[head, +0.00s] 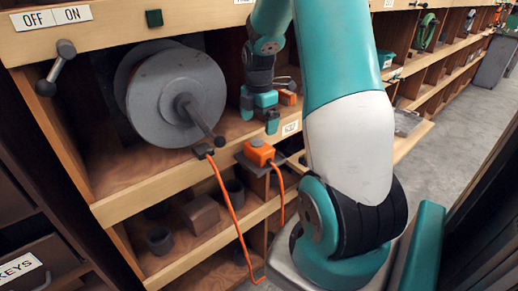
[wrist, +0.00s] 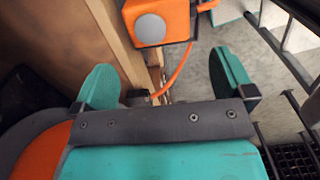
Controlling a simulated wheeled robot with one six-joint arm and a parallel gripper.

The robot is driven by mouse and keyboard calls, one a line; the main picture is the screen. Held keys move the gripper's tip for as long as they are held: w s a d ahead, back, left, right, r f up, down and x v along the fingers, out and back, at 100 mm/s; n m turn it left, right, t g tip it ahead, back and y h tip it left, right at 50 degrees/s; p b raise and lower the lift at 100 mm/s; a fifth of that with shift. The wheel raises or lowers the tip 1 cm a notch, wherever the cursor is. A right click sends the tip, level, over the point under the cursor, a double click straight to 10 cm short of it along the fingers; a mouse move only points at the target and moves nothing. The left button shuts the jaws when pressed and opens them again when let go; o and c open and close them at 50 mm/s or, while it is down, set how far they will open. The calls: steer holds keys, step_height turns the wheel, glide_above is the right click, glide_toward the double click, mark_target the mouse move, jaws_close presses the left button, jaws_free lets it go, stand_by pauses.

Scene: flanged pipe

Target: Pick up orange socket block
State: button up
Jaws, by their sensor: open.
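The orange socket block (head: 259,152) sits on a small dark plate at the front edge of the shelf in the head view, with an orange cord (head: 282,195) hanging from it. In the wrist view an orange block (wrist: 150,20) with a round grey face is at the top, partly cut off by the frame, its cord (wrist: 178,72) running below it. My gripper (head: 260,119) points down above and behind the block in the head view. Its teal fingers (wrist: 163,80) are wide apart with nothing held between them.
Another orange item (head: 287,98) is behind my gripper. Wooden compartments below hold grey pipe pieces (head: 160,239).

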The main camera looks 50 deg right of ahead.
mark_target(259, 145)
step_height(259, 145, down, 4)
steer(key=shift+a+f+p, duration=0.1)
steer(key=shift+f+p, duration=0.05)
steer(key=shift+p, duration=0.35)
steer(key=shift+w+d+f+p, duration=0.15)
steer(key=shift+f+p, duration=0.4)
steer(key=shift+f, duration=0.75)
steer(key=shift+s+d+f+p, duration=0.1)
steer(key=shift+f+p, duration=0.45)
steer(key=shift+f, duration=0.7)
steer(key=c, duration=0.8)
